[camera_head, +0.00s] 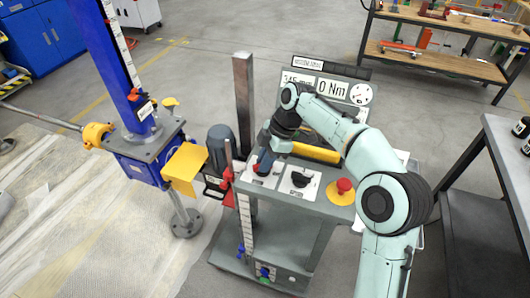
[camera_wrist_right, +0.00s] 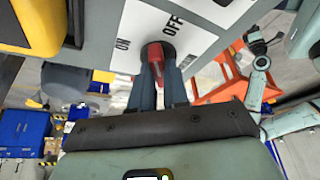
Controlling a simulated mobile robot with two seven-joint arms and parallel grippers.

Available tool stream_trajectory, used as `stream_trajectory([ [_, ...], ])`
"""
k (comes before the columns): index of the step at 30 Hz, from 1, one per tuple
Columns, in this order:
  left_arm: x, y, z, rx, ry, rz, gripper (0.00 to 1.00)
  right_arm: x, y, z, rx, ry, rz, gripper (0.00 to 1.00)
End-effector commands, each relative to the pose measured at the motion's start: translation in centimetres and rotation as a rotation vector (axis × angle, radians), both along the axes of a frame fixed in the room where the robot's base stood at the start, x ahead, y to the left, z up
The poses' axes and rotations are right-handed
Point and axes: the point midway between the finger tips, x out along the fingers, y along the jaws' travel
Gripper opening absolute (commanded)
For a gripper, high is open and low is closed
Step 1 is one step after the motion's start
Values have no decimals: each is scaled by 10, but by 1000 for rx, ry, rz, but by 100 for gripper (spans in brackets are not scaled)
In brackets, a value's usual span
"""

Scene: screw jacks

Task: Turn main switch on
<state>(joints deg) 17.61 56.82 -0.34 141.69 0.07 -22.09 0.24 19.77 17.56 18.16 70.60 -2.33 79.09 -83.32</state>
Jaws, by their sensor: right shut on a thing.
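The main switch (camera_wrist_right: 153,54) is a red handle on a dark round base, set in a white plate marked ON and OFF in the right wrist view. My right gripper (camera_wrist_right: 160,78) has its two fingers on either side of the red handle and is shut on it. My left gripper is in neither view.
A black knob (camera_head: 299,179) and a red emergency button (camera_head: 343,187) on a yellow base sit to the right on the same panel. Displays reading 345 and 0 Nm (camera_head: 332,89) stand behind. The blue screw jack (camera_head: 140,160) stands left, and a dark table (camera_head: 490,190) right.

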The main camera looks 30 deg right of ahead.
Motion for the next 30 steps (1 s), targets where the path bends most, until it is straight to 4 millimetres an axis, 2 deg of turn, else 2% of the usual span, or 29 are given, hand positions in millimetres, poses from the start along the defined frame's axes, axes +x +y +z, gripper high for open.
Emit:
stream_trajectory([
  [1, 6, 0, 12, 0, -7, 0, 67, 2, 0, 6, 1, -3, 45, 0],
  [18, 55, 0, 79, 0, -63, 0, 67, 7, 0, 7, 0, -6, 583, 0],
  [30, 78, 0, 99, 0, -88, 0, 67, 8, 1, 4, -2, -9, 861, 0],
])
